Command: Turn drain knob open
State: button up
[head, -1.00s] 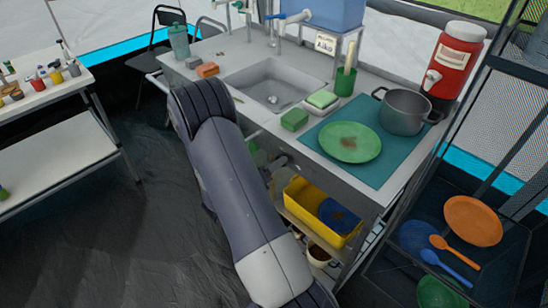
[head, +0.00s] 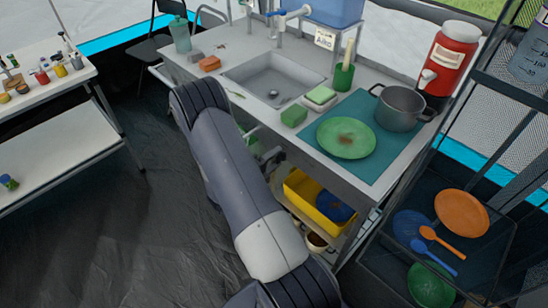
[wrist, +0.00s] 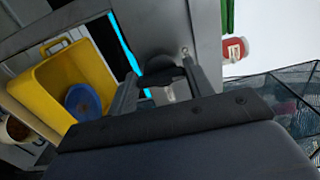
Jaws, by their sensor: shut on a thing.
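In the wrist view a dark drain knob (wrist: 166,76) sits under the grey underside of the sink unit. My gripper (wrist: 160,84) has one finger on each side of the knob and is shut on it. A small pale fitting shows just beyond it. In the head view the sink basin (head: 268,78) is empty, with its drain hole in the floor. My arm hides most of the area under the sink's front edge there, and the gripper cannot be made out clearly. How far the knob is turned cannot be told.
A yellow bin (head: 322,203) with a blue item stands on the shelf under the counter; it also shows close by in the wrist view (wrist: 75,80). A mesh rack (head: 440,235) with dishes stands at right. A white table (head: 50,90) is at left, with free floor between.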

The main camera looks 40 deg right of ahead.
dwell(0.5)
jog(key=o, duration=1)
jog(key=shift+a, duration=0.1)
jog(key=a, duration=1)
jog(key=shift+s+a+b, duration=0.3)
jog(key=shift+s+b, duration=0.1)
jog(key=d, duration=1)
jog(key=shift+w+d+p, duration=0.4)
jog(key=shift+a, duration=0.1)
